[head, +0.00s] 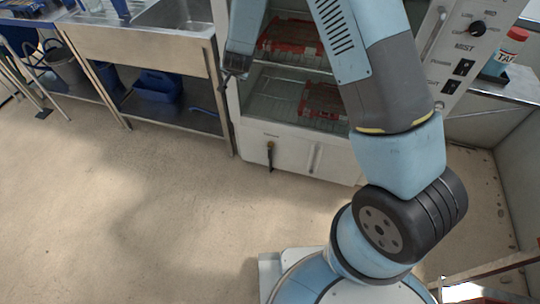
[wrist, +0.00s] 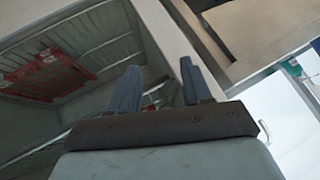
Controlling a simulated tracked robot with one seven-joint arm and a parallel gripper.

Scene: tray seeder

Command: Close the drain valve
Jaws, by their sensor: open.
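The valve does not show in the wrist view.
The cabinet (head: 292,160) has an open front with red trays (head: 322,100) on its shelves. A sink bench (head: 140,45) stands left, with a blue caddy (head: 158,86) on its lower shelf. A control panel (head: 466,45) is at right. The floor before the valve is clear.

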